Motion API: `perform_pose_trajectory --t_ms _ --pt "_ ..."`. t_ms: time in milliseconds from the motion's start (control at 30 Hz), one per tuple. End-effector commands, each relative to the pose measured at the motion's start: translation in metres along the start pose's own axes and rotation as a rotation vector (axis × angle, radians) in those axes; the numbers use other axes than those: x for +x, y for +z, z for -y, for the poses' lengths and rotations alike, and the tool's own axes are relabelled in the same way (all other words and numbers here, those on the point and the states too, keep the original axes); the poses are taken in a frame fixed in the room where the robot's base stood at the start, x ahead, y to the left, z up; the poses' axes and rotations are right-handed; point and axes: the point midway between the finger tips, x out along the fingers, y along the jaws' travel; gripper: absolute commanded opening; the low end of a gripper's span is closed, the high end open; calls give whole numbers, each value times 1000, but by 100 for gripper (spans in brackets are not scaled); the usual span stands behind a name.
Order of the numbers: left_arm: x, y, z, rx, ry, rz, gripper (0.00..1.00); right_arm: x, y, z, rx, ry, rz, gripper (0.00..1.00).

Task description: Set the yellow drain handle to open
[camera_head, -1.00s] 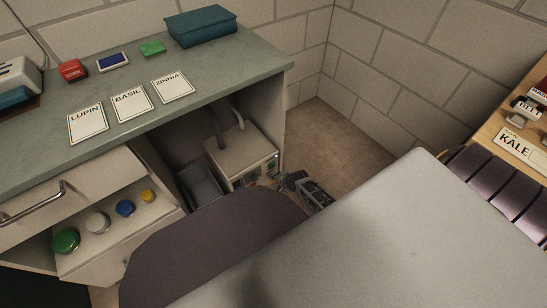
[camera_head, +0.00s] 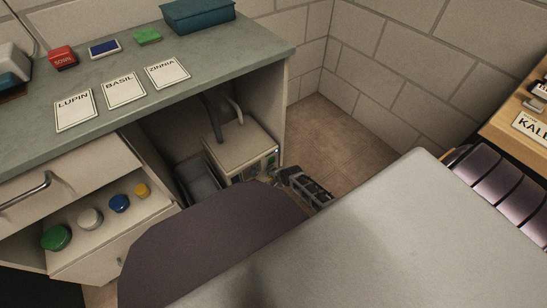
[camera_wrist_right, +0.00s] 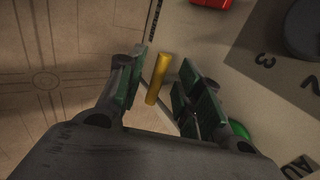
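The yellow drain handle (camera_wrist_right: 158,80) shows in the right wrist view as a short yellow bar standing out by a cream control panel (camera_wrist_right: 207,35). My right gripper (camera_wrist_right: 164,66) is open, with one finger on each side of the handle; I see gaps, and no clear contact. In the head view my right gripper (camera_head: 279,174) is at the front right corner of the cream box (camera_head: 238,147) under the bench. The handle is hidden in the head view. My left gripper is not in view.
The panel carries a red button (camera_wrist_right: 211,2), a green button (camera_wrist_right: 239,129) and a dark knob (camera_wrist_right: 306,27) with printed numbers. A grey bin (camera_head: 197,181) stands left of the box. The bench side (camera_head: 285,100) is close, and the floor (camera_head: 325,140) to the right is clear.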

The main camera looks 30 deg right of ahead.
Motion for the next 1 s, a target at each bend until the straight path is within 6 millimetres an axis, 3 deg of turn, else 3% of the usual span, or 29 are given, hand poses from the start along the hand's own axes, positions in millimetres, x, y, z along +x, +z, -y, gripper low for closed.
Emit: perform_pose_trajectory --t_ms 500,767,1000 --pt "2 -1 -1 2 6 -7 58 5 0 0 0 0 0 35" --pt "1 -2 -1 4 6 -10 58 5 0 0 0 0 -1 2" --pt "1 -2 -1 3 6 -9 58 5 0 0 0 0 -1 0"
